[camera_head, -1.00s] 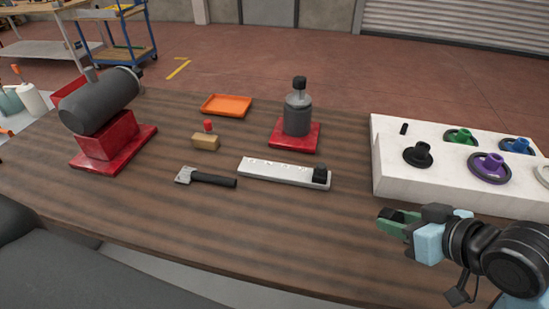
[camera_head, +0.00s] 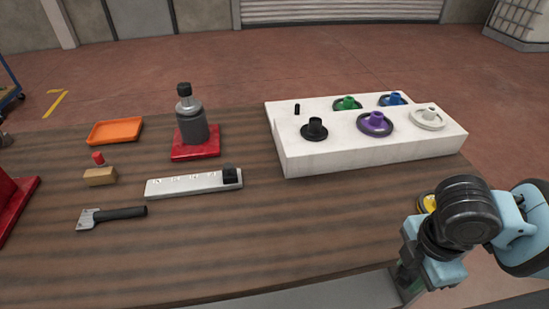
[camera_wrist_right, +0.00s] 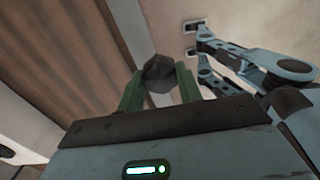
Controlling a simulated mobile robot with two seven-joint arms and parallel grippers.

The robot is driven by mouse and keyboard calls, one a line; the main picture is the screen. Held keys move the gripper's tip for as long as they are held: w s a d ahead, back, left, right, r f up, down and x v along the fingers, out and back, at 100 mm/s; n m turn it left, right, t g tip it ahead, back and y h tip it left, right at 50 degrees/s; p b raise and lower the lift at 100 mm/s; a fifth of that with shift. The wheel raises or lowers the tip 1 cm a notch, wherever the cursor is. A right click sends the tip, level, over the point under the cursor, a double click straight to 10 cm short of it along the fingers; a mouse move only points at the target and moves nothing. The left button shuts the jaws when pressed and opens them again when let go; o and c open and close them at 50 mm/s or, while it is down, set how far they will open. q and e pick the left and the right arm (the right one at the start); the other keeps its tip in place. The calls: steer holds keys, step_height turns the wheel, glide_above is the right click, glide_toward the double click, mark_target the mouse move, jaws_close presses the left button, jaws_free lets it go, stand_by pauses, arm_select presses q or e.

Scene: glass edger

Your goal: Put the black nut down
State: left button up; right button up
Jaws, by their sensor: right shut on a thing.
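The black nut (camera_wrist_right: 158,70) shows in the right wrist view as a dark faceted lump between the green fingertips. My right gripper (camera_wrist_right: 159,85) is shut on it. In the head view my right gripper (camera_head: 404,277) points down near the table's front edge at lower right. Its wrist hides most of the fingers, and the nut cannot be made out there. My left gripper is not in view.
A white block (camera_head: 372,157) holds black, green, blue, purple and white knob-like pieces. The front centre of the wooden table (camera_head: 260,240) is clear.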

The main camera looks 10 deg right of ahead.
stand_by(0.3)
steer(key=w+a, duration=0.2)
steer(key=a, duration=0.8)
steer(key=shift+w+a+r+n, duration=0.15)
steer(key=shift+a+r+n, duration=0.1)
steer(key=shift+n, duration=0.15)
glide_above(362, 225)
steer(key=shift+a+f, duration=0.1)
steer(key=shift+f, duration=2.45)
steer(key=shift+f, duration=0.15)
steer(key=o, duration=1.1)
